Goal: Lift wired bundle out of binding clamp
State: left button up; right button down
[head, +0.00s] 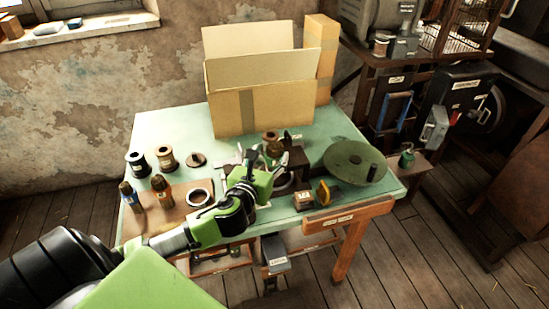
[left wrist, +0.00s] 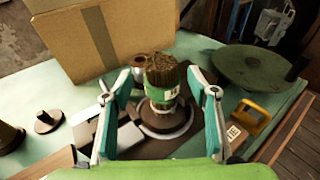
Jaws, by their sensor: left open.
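The wired bundle (left wrist: 162,75), a brown bristly bunch with a green and white band, stands upright in the round brown binding clamp (left wrist: 165,118) in the left wrist view. My left gripper (left wrist: 158,88) is open, with one teal-padded finger on each side of the bundle. Gaps show between the fingers and the bundle. In the head view my left gripper (head: 266,158) is over the table at the clamp and partly hides it. My right gripper is not in view.
A cardboard box (head: 262,108) stands behind the clamp on the green table (head: 165,125). Spools (head: 166,158) and bottles (head: 161,190) stand at the left.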

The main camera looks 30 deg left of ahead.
pick_arm(q)
jog(key=p+x, duration=0.1)
jog(key=x, duration=0.4)
jog(key=shift+d, duration=0.1)
jog(key=c, duration=1.3)
